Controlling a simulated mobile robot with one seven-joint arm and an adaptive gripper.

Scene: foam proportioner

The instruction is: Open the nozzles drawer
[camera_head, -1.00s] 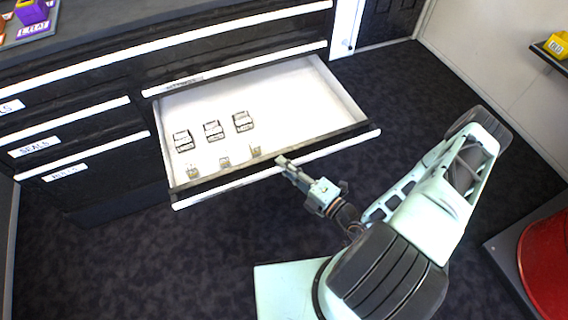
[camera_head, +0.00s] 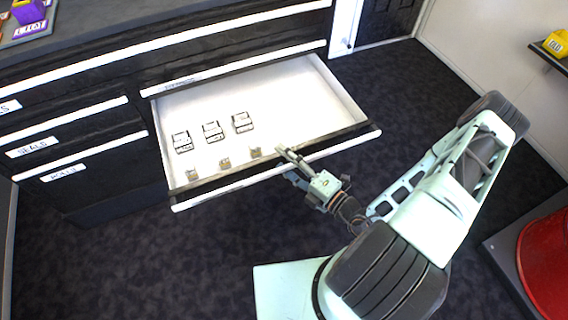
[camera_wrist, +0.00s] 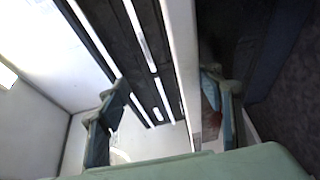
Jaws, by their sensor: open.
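A wide drawer (camera_head: 320,95) stands pulled out from the dark cabinet in the head view, its white inside showing. Its label at the top is too blurred to read surely. Its front has a white edge strip (camera_head: 235,184). My gripper (camera_head: 287,164) is open at the front of this drawer, right of its middle. In the wrist view my gripper (camera_wrist: 165,105) has its two fingers spread, with a pale strip of the drawer front (camera_wrist: 182,60) between them. I cannot tell whether either finger touches it.
Several small boxes and metal pieces (camera_head: 212,131) lie in the drawer. Shut drawers, one labelled SEALS (camera_head: 33,147), are at the left. A red round object (camera_head: 547,265) stands at the lower right. Dark carpet (camera_head: 150,260) is clear in front of the cabinet.

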